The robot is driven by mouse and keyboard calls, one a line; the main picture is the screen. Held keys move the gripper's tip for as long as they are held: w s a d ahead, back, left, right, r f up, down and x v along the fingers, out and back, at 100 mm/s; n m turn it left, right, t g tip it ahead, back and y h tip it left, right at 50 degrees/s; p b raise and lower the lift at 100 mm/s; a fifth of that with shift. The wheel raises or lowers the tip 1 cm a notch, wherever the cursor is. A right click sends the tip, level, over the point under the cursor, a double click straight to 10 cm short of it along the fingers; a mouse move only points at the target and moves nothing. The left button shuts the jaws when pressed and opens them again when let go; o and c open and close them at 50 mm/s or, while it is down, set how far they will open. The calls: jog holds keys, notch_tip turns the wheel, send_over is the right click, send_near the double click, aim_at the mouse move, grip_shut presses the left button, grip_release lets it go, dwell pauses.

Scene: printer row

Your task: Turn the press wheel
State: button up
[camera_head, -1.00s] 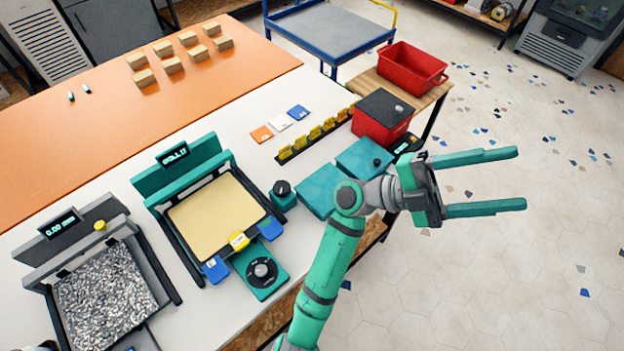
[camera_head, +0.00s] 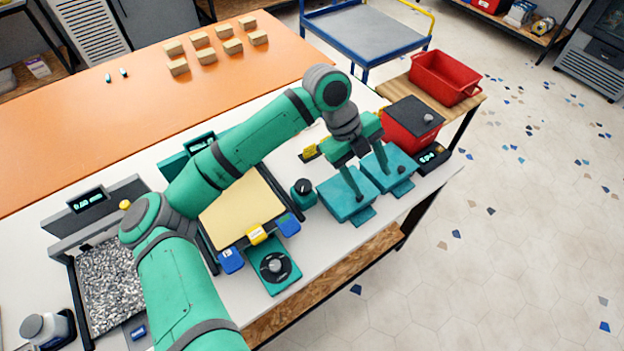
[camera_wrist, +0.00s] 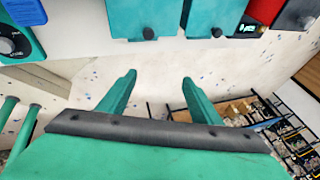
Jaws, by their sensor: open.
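A black round wheel with a pale hub (camera_head: 275,266) sits on a teal block at the front of the press-like machine with a cream plate (camera_head: 238,213). The wheel also shows at the upper left edge of the wrist view (camera_wrist: 10,44). My gripper (camera_head: 368,182) is open and empty, reaching down around the two teal boxes, to the right of the wheel and apart from it. In the wrist view my gripper's fingers (camera_wrist: 158,80) are spread with nothing between them. My arm crosses over the machine's back left part and hides some of it.
The left teal box (camera_head: 342,205) and right teal box (camera_head: 398,182) stand close under my gripper. A small teal post with a black knob (camera_head: 303,188) stands between machine and boxes. A red bin (camera_head: 405,130) is behind right. Open floor lies right of the bench.

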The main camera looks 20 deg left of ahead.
aim_at(303, 184)
jog(key=a+n+y, duration=0.3)
jog(key=a+y, duration=0.2)
jog(key=a, duration=1.2)
jog(key=f, duration=1)
jog(key=shift+w, duration=0.25)
jog(key=shift+d, duration=0.1)
jog(key=c, duration=1.1)
